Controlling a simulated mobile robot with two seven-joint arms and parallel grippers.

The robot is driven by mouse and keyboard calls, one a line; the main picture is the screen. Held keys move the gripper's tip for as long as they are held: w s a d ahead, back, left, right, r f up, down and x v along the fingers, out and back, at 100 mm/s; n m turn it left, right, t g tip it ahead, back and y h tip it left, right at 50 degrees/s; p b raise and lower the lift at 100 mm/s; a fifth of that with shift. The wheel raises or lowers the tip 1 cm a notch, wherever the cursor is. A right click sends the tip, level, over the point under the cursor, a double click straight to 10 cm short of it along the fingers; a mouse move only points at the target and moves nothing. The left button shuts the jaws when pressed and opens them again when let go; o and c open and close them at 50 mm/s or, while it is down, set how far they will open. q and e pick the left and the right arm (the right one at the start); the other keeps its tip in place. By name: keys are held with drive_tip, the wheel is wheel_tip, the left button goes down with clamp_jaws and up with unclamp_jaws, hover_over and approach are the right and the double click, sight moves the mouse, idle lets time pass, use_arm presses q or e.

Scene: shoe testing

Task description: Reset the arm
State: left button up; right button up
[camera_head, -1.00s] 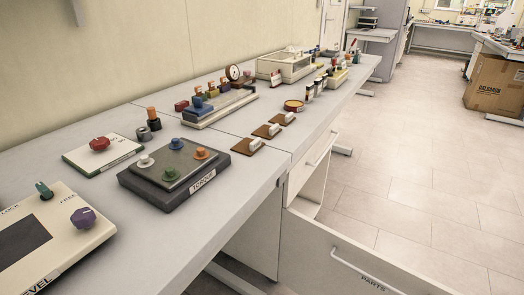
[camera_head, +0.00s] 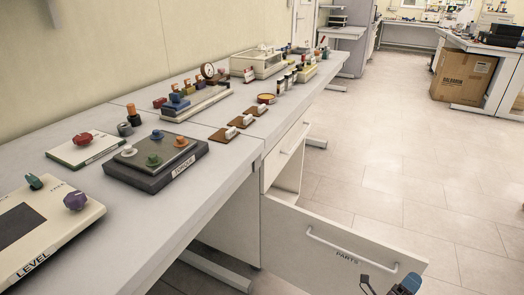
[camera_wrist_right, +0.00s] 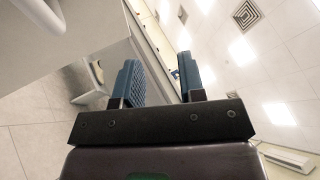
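My right gripper (camera_head: 389,284) shows at the bottom right of the head view, in front of the drawer marked PARTS (camera_head: 300,238). In the right wrist view my right gripper (camera_wrist_right: 160,78) has its two blue ribbed fingers apart with nothing between them. It is open and empty. Most of the right arm lies below the head view's edge. My left gripper is not in the head view.
The open drawer juts out from the long white bench (camera_head: 222,160). The bench carries a torque board (camera_head: 155,160), a level panel (camera_head: 40,230) and several small parts. A cardboard box (camera_head: 463,78) stands at the far right. The tiled floor between is clear.

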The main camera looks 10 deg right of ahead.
drive_tip(key=w+d+r+n+t+h, duration=0.1)
drive_tip(key=d+r+t+h, duration=0.1)
drive_tip(key=d+r, duration=0.9)
drive_tip(key=s+f+m+g+y, duration=0.5)
drive_tip(key=s+f+m+y, duration=0.5)
drive_tip(key=s+f+m, duration=0.5)
drive_tip(key=s+a+m+y, duration=0.7)
drive_tip(key=s+a+m, duration=0.15)
drive_tip(key=a, duration=0.25)
drive_tip(key=s+a+r+m+t+y, duration=0.1)
drive_tip(key=s+a+r+m+y, duration=0.25)
drive_tip(key=a+m, duration=0.3)
drive_tip(key=s+a+r+m+y, duration=0.2)
drive_tip(key=a+r+m+y, duration=0.25)
drive_tip(key=a+m, duration=0.2)
drive_tip(key=shift+a+m+t+h, duration=0.5)
drive_tip(key=shift+a+m+h, duration=0.5)
drive_tip(key=shift+a+m, duration=1.8)
use_arm(q)
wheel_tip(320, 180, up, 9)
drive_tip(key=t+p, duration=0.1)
drive_tip(key=p, duration=1)
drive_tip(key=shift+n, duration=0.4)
use_arm(e)
wheel_tip(320, 180, up, 9)
drive_tip(key=w+a+t, duration=0.1)
drive_tip(key=shift+w+a+n, duration=0.15)
drive_tip(key=shift+a+n, duration=0.05)
drive_tip(key=shift+n, duration=0.15)
